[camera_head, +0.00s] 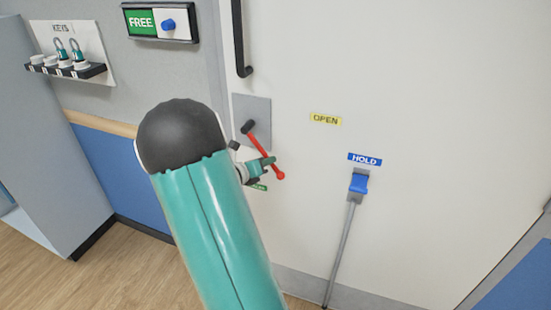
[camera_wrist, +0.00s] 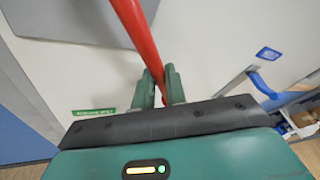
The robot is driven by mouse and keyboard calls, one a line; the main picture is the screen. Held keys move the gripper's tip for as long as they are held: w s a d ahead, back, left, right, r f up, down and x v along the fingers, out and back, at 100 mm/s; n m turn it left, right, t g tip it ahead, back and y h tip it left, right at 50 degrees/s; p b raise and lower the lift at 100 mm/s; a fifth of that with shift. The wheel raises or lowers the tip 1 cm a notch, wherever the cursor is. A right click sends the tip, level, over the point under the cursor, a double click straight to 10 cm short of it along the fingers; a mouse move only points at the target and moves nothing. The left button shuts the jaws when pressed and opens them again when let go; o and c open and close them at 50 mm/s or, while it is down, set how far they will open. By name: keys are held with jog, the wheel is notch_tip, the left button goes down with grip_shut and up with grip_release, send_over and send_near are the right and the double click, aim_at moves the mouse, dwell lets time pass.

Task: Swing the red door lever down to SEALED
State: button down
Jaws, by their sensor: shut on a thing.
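The red door lever (camera_head: 260,146) turns on a dark hub on a grey plate (camera_head: 263,106) and slants down to the right, ending in a red ball. My gripper (camera_head: 268,163) is shut on it near its lower end. In the wrist view the red bar (camera_wrist: 139,33) runs down between the two green fingers of my gripper (camera_wrist: 161,88). A small green label (camera_head: 259,187) sits below the lever, partly hidden by my arm; it also shows in the wrist view (camera_wrist: 94,113), its text too small to read surely. A yellow OPEN label (camera_head: 325,120) is right of the lever.
A black door handle (camera_head: 239,45) is above the lever plate. A blue HOLD catch (camera_head: 358,184) with a grey rod stands to the right. A FREE sign (camera_head: 160,22) and a key rack (camera_head: 68,68) hang on the left wall.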

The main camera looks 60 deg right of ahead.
jog(key=w+a+f+m+t+y, duration=0.1)
jog(key=w+f+m+t+y, duration=0.1)
jog(key=w, duration=0.5)
jog(key=shift+a+f+m+t, duration=0.3)
jog(key=shift+m+t, duration=0.2)
jog(key=shift+m, duration=0.9)
jog(key=shift+w, duration=0.15)
jog(key=c, duration=1.5)
grip_release()
jog(key=shift+r, duration=0.15)
jog(key=shift+o, duration=0.2)
jog(key=shift+d, duration=0.1)
jog(key=v, duration=1.4)
jog(key=shift+d, duration=0.1)
